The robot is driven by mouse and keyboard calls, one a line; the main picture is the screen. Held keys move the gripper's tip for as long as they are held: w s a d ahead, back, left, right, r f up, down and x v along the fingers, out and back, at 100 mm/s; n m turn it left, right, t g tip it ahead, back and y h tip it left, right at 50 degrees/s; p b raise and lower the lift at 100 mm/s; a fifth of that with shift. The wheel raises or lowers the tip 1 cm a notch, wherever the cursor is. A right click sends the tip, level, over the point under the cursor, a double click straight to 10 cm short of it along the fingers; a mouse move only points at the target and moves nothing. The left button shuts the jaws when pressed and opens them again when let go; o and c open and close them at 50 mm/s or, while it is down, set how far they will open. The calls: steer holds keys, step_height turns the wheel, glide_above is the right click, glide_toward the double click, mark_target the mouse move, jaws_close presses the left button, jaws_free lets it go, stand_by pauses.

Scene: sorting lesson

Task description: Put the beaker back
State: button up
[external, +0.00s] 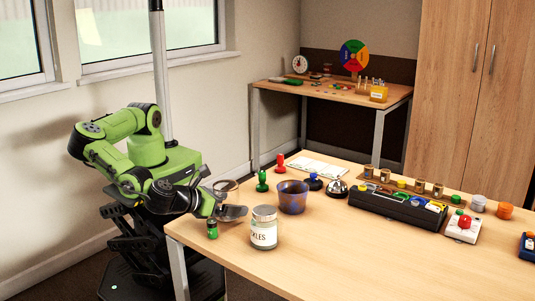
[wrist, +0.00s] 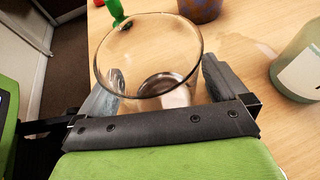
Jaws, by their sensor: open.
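A clear glass beaker (external: 226,186) stands near the left corner of the table, partly hidden by my gripper (external: 232,212). In the wrist view the beaker (wrist: 148,62) is between the two fingers of my gripper (wrist: 160,92), its round rim toward the camera and its base seen through the glass. The fingers are open, one on each side of the glass. I cannot tell whether either finger touches it.
A labelled jar (external: 264,236) stands close to the right of my gripper. A black organiser (external: 395,208) is farther right. The right front tabletop is clear.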

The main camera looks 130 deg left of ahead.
steer(key=p+v, duration=0.3)
steer(key=v, duration=0.9)
steer(key=shift+r, duration=0.15)
steer(key=shift+s+a+n, duration=0.1)
steer(key=shift+a+n, duration=0.1)
steer(key=shift+n, duration=0.1)
steer(key=s+a+r+n+g+h+p, duration=0.2)
steer(key=s+a+r+n+h, duration=0.45)
steer(key=r, duration=0.35)
steer(key=s+a+r+n+g+h+p, duration=0.2)
steer(key=s+a+r+n+h, duration=0.4)
steer(key=r, duration=0.4)
steer(key=s+a+r+n+t+p, duration=0.2)
steer(key=s+r+n+t+p, duration=0.4)
steer(key=s+r+n, duration=0.2)
steer(key=s+r, duration=0.2)
steer(key=s, duration=0.1)
steer(key=shift+s+r+h, duration=0.2)
steer(key=shift+r+h, duration=0.05)
steer(key=shift+h, duration=0.1)
